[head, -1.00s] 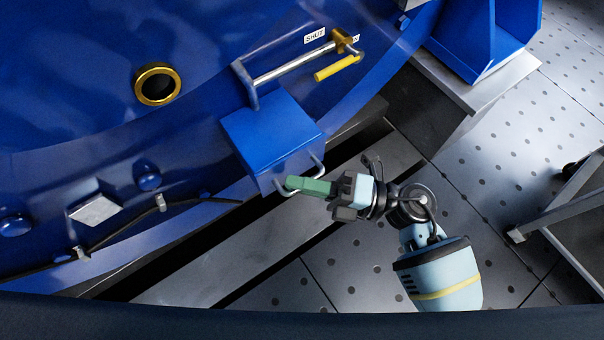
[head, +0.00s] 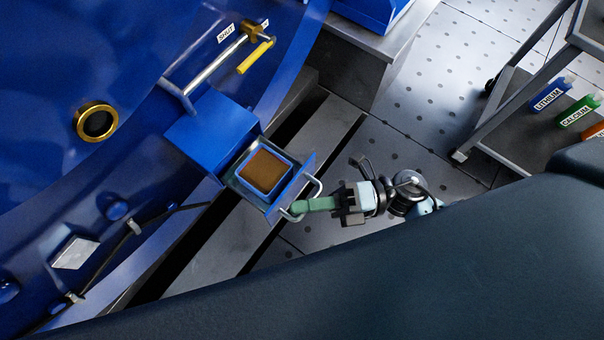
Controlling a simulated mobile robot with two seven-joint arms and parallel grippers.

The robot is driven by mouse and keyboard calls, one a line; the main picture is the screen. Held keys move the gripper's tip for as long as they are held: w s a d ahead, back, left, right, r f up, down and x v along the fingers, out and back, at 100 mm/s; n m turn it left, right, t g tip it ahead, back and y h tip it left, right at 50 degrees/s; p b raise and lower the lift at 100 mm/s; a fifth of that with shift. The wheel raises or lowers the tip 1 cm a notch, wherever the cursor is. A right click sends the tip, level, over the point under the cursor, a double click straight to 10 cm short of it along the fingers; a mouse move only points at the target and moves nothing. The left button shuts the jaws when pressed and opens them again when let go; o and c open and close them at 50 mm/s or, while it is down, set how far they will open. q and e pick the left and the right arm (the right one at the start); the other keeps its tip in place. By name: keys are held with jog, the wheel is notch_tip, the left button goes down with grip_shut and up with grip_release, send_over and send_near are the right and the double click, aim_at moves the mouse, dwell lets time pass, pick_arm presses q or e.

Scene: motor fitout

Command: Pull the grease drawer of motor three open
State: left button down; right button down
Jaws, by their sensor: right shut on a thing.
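The blue grease drawer (head: 291,194) stands partly out of its blue housing (head: 211,131) on the motor's side. Brown grease (head: 264,171) shows in the drawer's open top. A U-shaped metal handle (head: 317,188) is on the drawer's front. My right gripper (head: 297,207), with green fingers, is shut on the lower part of this handle. The exact contact at the fingertips is small in view. My left gripper is not in view.
A yellow-handled lever (head: 255,57) and metal rod (head: 215,62) sit above the housing, by a "SHUT" label. A brass-rimmed port (head: 96,121) is at left. A cart (head: 513,120) with labelled grease cartridges (head: 578,111) stands at right. Perforated floor (head: 420,110) lies clear between.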

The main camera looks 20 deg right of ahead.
jog(key=c, duration=1.5)
grip_release()
jog(key=shift+s+d+f+p, duration=0.15)
jog(key=shift+d+f, duration=0.05)
jog(key=shift+d, duration=1.1)
jog(key=shift+s+d+f+p, duration=0.15)
jog(key=shift+s+d, duration=0.05)
jog(key=shift+d, duration=1.05)
jog(key=shift+s+d+f+p, duration=0.15)
jog(key=shift+d+f, duration=0.05)
jog(key=shift+d, duration=1.1)
